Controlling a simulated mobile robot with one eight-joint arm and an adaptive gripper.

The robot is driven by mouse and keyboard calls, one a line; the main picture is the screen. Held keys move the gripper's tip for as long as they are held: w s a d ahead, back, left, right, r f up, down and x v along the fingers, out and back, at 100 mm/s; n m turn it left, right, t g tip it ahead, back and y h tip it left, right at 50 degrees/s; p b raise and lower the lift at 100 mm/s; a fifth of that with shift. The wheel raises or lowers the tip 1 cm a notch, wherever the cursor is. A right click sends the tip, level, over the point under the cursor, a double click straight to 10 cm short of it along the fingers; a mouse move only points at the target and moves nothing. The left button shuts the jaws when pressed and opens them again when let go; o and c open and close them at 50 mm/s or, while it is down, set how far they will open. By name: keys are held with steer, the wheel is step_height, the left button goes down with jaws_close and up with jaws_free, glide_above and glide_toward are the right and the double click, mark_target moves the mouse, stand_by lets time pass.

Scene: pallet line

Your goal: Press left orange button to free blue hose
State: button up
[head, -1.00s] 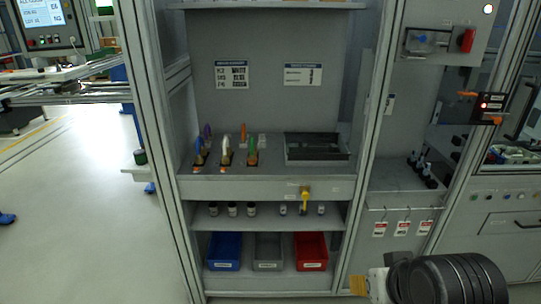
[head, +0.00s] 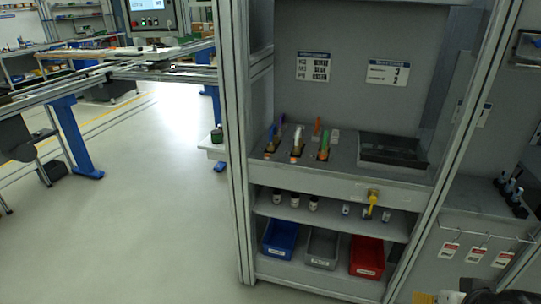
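In the head view, a blue hose (head: 271,134) stands upright at the left of a row on the grey cabinet shelf. A white hose (head: 298,138) and a green hose (head: 324,146) stand to its right. Small orange spots lie at the feet of the hoses; the left orange button (head: 266,155) appears to be the one by the blue hose. They are too small to tell whether any is pressed. Only slivers of my arm end show at the bottom right edge, well below and apart from the hoses. My gripper's fingers cannot be made out.
A black tray (head: 393,164) sits right of the hoses. A yellow-handled valve (head: 371,201) sticks out from the shelf front. Blue (head: 280,240), grey and red (head: 367,257) bins stand below. A metal post (head: 236,150) borders the cabinet's left; open floor lies beyond it.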

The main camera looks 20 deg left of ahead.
stand_by(0.4)
jaws_close()
stand_by(1.1)
